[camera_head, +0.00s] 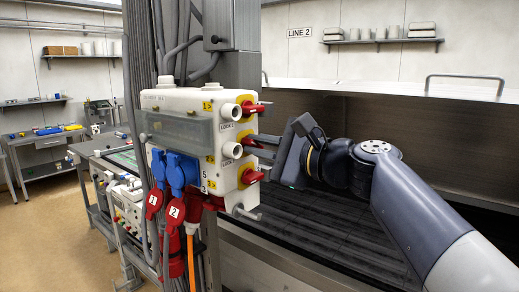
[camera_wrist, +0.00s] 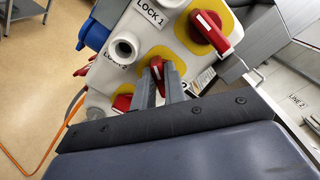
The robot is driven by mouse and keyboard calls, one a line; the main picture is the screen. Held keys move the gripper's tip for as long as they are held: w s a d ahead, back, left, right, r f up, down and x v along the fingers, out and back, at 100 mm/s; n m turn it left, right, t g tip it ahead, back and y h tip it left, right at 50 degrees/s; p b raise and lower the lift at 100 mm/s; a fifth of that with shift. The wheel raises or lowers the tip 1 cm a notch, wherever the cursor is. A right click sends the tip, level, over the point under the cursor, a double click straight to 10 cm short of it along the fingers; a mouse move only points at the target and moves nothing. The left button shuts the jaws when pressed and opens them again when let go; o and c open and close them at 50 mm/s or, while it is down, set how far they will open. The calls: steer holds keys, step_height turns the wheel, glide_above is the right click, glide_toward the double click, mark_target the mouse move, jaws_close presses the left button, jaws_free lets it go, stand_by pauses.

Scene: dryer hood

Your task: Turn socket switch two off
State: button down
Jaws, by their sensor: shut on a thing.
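A white socket box (camera_head: 195,130) is fixed to a grey post and carries three red rotary switches on yellow plates on its right side. The top switch (camera_head: 252,108) and the bottom switch (camera_head: 252,176) are free of my gripper. My gripper (camera_head: 262,146) reaches in from the right and is shut on the middle red switch (camera_wrist: 157,68), seen between its fingers in the wrist view. The fingers partly hide this handle and its plate. In the wrist view the top switch (camera_wrist: 208,30) sits beside a "LOCK 1" label; a "LOCK 2" label is near the gripped one.
Blue sockets (camera_head: 182,170) and red plugs (camera_head: 174,213) numbered 1 and 2 hang below the box, with an orange cable (camera_head: 191,260). White lock tubes (camera_head: 232,111) stick out beside the switches. A dark hood and worktop (camera_head: 340,235) lie behind my arm.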

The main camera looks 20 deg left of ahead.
steer(key=shift+f+n+b, duration=0.2)
steer(key=shift+n+b, duration=2.95)
steer(key=shift+n, duration=0.05)
steer(key=c, duration=1.5)
jaws_free()
steer(key=shift+o, duration=0.2)
steer(key=shift+r, duration=0.1)
steer(key=b+v, duration=0.2)
steer(key=v, duration=0.9)
steer(key=shift+b, duration=0.35)
steer(key=shift+a, duration=0.15)
